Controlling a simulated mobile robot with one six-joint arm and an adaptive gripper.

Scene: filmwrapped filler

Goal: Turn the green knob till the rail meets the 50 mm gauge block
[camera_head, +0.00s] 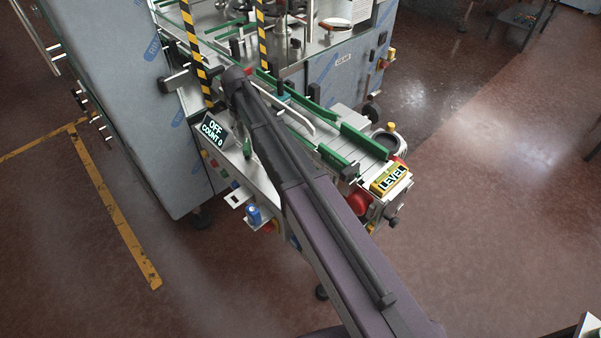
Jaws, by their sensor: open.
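My arm crosses the picture from the bottom right, and its dark end with my gripper (235,80) is over the left part of the conveyor. I take the gripper as open; its fingers are small and dark, and I see nothing held in it. Green guide rails (318,109) run along the conveyor, partly covered by my arm. A small green part (247,148) shows beside my arm, near the display; I cannot tell whether it is the green knob. I cannot clearly pick out the gauge block or the gap between it and the rail.
A tilted display (213,129) reads OFF, COUNT 0. A yellow LEVEL box (391,178) and a red button (360,203) are at the conveyor's right end. Striped posts (194,54) stand close to my arm's end. A grey cabinet (132,90) blocks the left. Floor is free at right.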

